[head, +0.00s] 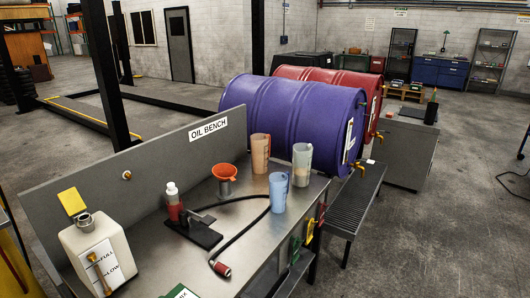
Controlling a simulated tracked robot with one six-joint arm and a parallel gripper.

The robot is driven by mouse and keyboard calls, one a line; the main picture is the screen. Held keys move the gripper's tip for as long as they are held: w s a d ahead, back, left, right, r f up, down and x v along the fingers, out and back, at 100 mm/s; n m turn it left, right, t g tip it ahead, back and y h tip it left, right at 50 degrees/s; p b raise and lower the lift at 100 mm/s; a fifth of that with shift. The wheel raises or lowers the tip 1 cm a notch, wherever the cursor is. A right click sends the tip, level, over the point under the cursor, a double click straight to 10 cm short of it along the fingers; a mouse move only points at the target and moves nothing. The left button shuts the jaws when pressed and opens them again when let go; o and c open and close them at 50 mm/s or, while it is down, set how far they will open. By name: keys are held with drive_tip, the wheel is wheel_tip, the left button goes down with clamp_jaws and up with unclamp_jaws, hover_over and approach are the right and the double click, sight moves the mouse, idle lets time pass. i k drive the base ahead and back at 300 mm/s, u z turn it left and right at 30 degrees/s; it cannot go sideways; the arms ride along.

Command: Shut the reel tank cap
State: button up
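The reel tank (85,245) is a cream-white tank at the left end of the bench, with a FULL/LOW gauge label on its front. Its metal filler neck (84,221) stands on top with its mouth showing. The yellow cap (72,202) is tilted up at the far left side of the neck, so it is open. Whether a hinge joins the cap to the neck is too small to tell. My gripper is not in view.
The oil bench (251,228) has a grey back panel (150,160) close behind the tank. It holds an orange funnel (225,171), several jugs, a red bottle (173,204) and a black hose (237,217). Purple (290,118) and red drums lie behind.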

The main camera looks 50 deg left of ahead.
sight(71, 200)
drive_tip(key=u, duration=1.3)
drive_tip(key=i, duration=2.3)
drive_tip(key=u, duration=1)
